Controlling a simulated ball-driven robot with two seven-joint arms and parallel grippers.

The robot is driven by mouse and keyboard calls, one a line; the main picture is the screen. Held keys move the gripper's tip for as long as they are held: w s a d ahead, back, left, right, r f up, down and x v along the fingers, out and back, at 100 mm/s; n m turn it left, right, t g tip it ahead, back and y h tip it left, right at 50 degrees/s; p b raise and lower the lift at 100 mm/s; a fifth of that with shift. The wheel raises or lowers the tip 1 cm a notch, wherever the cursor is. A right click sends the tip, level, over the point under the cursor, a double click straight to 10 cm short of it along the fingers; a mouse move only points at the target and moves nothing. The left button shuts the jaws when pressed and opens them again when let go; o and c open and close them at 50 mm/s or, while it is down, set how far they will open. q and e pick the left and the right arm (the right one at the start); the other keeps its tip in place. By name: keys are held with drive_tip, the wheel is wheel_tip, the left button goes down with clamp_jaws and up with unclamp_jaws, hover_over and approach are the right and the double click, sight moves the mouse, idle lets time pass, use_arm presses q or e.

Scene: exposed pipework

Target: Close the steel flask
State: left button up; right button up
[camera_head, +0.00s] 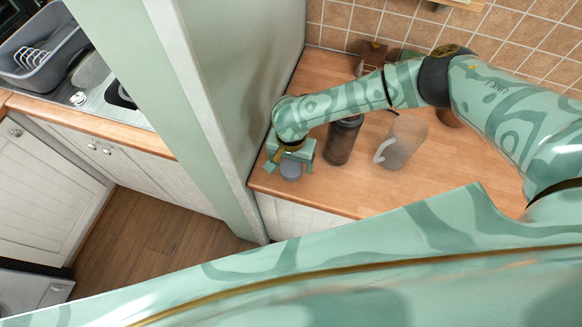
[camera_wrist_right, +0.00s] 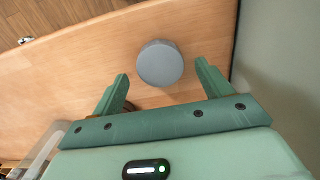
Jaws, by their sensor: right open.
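A grey round lid (camera_head: 291,171) sits near the front left corner of the wooden counter. It also shows in the right wrist view (camera_wrist_right: 160,63) as a short disc. My right gripper (camera_head: 290,163) is open above it, with the lid between or just beyond the fingertips (camera_wrist_right: 162,70); no contact can be made out. A dark grey cylindrical vessel (camera_head: 342,143), which looks like the steel flask, stands upright to the right of the gripper. My right forearm hides part of its top, so I cannot tell how its mouth looks. My left gripper is not in view.
A translucent pitcher (camera_head: 402,143) with a pale handle stands right of the flask. A wall panel (camera_head: 232,90) borders the counter closely on the left. Brown objects (camera_head: 373,54) stand by the tiled wall. The counter front is mostly clear.

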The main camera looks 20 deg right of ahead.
wheel_tip(320, 180, down, 2)
drive_tip(key=shift+f, duration=0.1)
drive_tip(key=c, duration=1)
